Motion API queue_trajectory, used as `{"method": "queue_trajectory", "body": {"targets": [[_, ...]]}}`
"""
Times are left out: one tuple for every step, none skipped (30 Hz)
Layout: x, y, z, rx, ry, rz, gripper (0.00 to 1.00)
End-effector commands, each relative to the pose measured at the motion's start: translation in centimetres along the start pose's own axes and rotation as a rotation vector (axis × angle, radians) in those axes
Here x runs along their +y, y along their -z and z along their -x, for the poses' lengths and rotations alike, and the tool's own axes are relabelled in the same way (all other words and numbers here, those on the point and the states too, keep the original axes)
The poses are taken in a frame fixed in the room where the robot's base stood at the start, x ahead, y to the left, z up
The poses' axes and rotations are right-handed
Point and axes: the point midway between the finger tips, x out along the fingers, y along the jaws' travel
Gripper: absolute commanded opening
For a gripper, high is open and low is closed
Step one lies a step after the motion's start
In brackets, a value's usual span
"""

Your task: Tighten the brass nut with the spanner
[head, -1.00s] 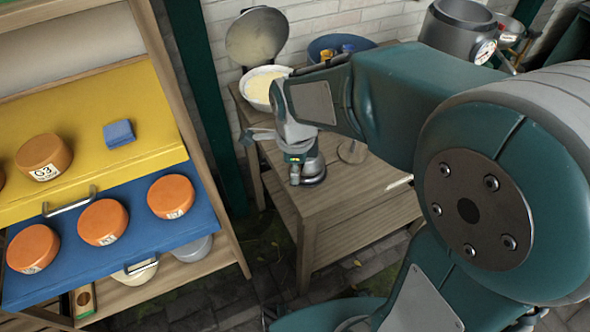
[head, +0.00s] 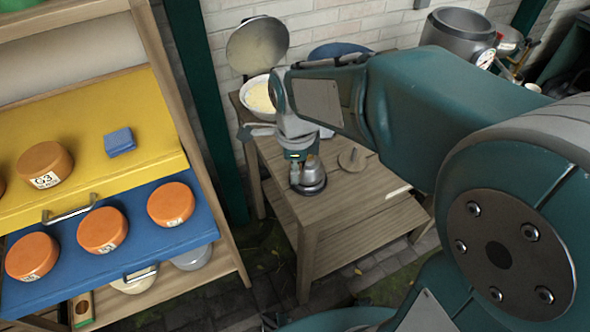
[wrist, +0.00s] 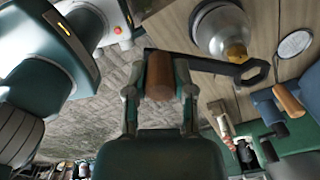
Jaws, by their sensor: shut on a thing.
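My gripper (wrist: 159,98) is shut on the wooden handle of the spanner (wrist: 160,75) in the wrist view. The spanner's dark shaft runs right and ends in a hexagonal ring. The brass nut (wrist: 236,52) sits on a round metal vessel (wrist: 222,28). The ring shows beside the nut, just lower right of it, and is not around it in this view. I cannot tell their height difference. In the head view, the vessel (head: 309,178) stands on the wooden table, with my wrist just above and left of it; the spanner and nut cannot be made out clearly there.
The wooden table (head: 370,185) also carries a white bowl (head: 258,103) and a round disc with a peg (head: 352,159). A shelf with a yellow board (head: 95,140) and a blue drawer (head: 140,238) holding orange tubs stands at left. A large metal pot (head: 458,36) is behind.

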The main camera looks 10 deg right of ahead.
Motion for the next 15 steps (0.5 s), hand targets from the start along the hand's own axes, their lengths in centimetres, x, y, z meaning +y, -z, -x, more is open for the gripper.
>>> {"method": "queue_trajectory", "body": {"targets": [[0.0, 0.0, 0.2, -0.001, 0.002, 0.000, 0.00], [0.0, 0.0, 0.3, -0.001, 0.002, 0.000, 0.00], [-0.1, 0.0, 0.5, -0.001, 0.003, 0.000, 0.00], [-0.1, 0.0, 0.6, -0.001, 0.003, 0.000, 0.00], [-0.1, 0.0, 0.7, -0.001, 0.003, 0.000, 0.00], [-0.1, 0.0, 0.8, -0.001, 0.003, 0.000, 0.00], [-0.1, 0.0, 0.9, -0.001, 0.002, 0.000, 0.00], [0.0, 0.0, 1.0, -0.001, 0.002, 0.000, 0.00], [0.0, 0.0, 1.2, -0.001, 0.002, 0.000, 0.00], [0.0, 0.0, 1.3, -0.001, 0.002, 0.000, 0.00], [0.0, 0.0, 1.4, -0.001, 0.002, 0.000, 0.00], [0.0, 0.0, 1.5, -0.001, 0.002, 0.000, 0.00], [-0.1, 0.0, 1.6, -0.001, 0.002, 0.000, 0.00], [-0.1, 0.0, 1.7, -0.001, 0.003, 0.000, 0.00], [-0.1, 0.0, 1.8, -0.001, 0.003, 0.000, 0.00]]}}
